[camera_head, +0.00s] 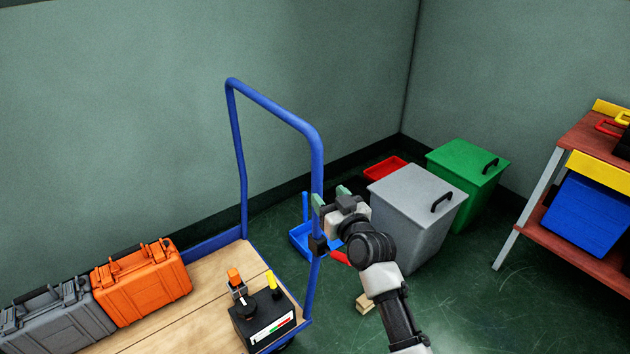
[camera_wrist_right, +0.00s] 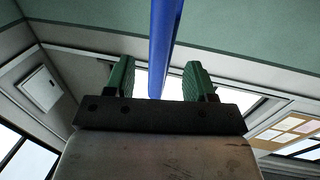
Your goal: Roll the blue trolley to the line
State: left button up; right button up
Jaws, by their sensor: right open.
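The blue trolley has a wooden deck (camera_head: 175,323) and a tall blue tube handle (camera_head: 275,111) at its right end. My right gripper (camera_head: 331,197) is open beside the handle's near upright, with its green fingertips close to the tube. In the right wrist view the blue tube (camera_wrist_right: 166,45) runs between the two spread green fingers (camera_wrist_right: 158,82). I cannot tell whether either finger touches it. My left gripper is not in view. No line on the floor shows.
An orange case (camera_head: 142,283), a grey case (camera_head: 55,322) and a black device (camera_head: 262,318) stand on the deck. A grey bin (camera_head: 415,213), a green bin (camera_head: 466,180) and a workbench (camera_head: 590,150) stand to the right. A wooden block (camera_head: 365,303) lies on the floor.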

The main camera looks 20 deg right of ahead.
aim_at(319, 187)
jog(key=w, duration=0.2)
jog(key=w+b, duration=0.1)
jog(key=w, duration=0.2)
jog(key=w+a, duration=0.1)
jog(key=w, duration=0.1)
jog(key=shift+w+f, duration=0.1)
jog(key=shift+w, duration=0.1)
jog(key=shift+w+a, duration=0.1)
jog(key=shift+w, duration=0.4)
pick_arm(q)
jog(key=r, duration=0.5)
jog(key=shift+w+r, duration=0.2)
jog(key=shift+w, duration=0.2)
pick_arm(e)
grip_shut()
